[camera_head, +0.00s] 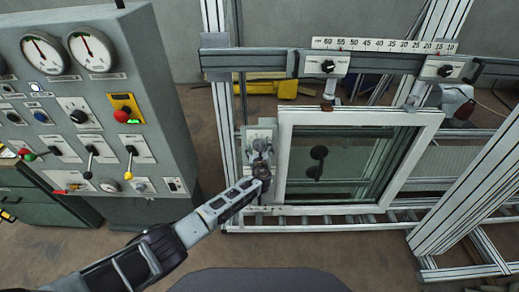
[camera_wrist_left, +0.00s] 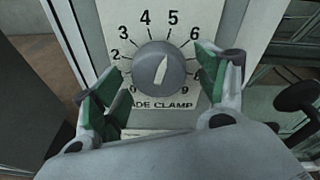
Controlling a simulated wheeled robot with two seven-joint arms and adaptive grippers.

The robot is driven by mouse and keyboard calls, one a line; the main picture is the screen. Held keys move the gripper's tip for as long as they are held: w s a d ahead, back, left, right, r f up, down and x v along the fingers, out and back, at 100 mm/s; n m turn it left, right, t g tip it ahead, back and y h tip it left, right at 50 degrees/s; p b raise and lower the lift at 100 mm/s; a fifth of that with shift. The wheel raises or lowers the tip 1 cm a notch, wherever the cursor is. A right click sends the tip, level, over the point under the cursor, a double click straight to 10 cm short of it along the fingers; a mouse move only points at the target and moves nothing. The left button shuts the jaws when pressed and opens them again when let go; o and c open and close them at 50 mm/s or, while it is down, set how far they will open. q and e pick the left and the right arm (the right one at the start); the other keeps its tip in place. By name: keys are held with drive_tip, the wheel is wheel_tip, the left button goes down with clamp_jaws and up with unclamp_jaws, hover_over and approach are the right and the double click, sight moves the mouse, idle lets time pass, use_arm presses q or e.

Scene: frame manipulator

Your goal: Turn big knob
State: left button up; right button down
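The big knob (camera_wrist_left: 160,69) is a round grey dial with a white pointer line, on a white plate (camera_wrist_left: 136,24) numbered up to 9 and lettered "ADE CLAMP", the start being hidden. Its pointer aims up and slightly right, toward the 5. My left gripper (camera_wrist_left: 162,78) is open, with one green-padded finger on each side of the knob and gaps between the pads and the knob. In the head view, the left gripper (camera_head: 262,168) is in front of the knob plate (camera_head: 262,131) and hides part of it. My right gripper is not in view.
A white-framed window (camera_head: 360,112) with a black handle (camera_head: 317,162) stands just right of the gripper. Aluminium posts and a rail with a ruler (camera_head: 385,46) surround it. A grey control panel (camera_head: 165,75) with gauges, levers and buttons stands left. Floor shows between them.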

use_arm(q)
drive_tip(key=shift+r, duration=0.1)
drive_tip(key=shift+s, duration=0.15)
drive_tip(key=v, duration=1.1)
drive_tip(key=shift+s, duration=0.35)
idle(0.6)
idle(0.7)
